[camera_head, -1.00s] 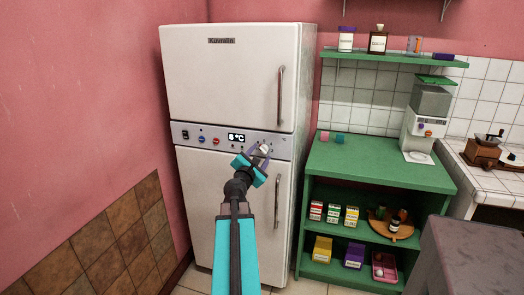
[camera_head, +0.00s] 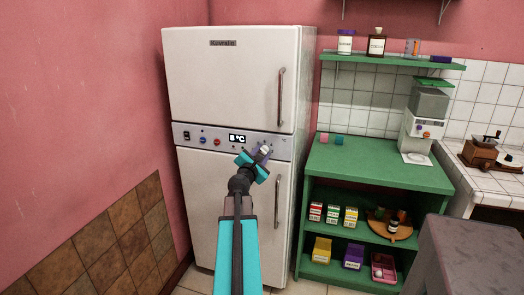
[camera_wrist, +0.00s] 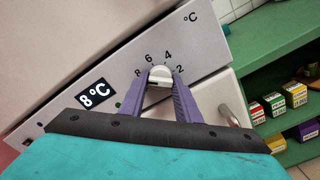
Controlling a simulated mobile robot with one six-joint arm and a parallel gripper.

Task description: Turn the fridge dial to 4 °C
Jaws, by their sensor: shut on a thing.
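The white fridge (camera_head: 232,80) stands against the pink wall, with a grey control panel across its middle. The dial (camera_wrist: 160,75) is a small white knob on that panel, with the marks 8, 6, 4 and 2 around it in the wrist view. My gripper (camera_wrist: 160,84) is shut on the dial, one purple finger on each side. In the head view my gripper (camera_head: 261,152) reaches the panel from below and partly hides the dial. The display (camera_wrist: 95,93) reads 8 °C, and it also shows in the head view (camera_head: 237,138).
A switch (camera_head: 187,135) and blue and red buttons (camera_head: 203,140) sit left of the display. A fridge door handle (camera_head: 277,202) is right of my arm. A green shelf unit (camera_head: 375,165) with boxes stands to the right, and a grey block (camera_head: 470,255) at the lower right.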

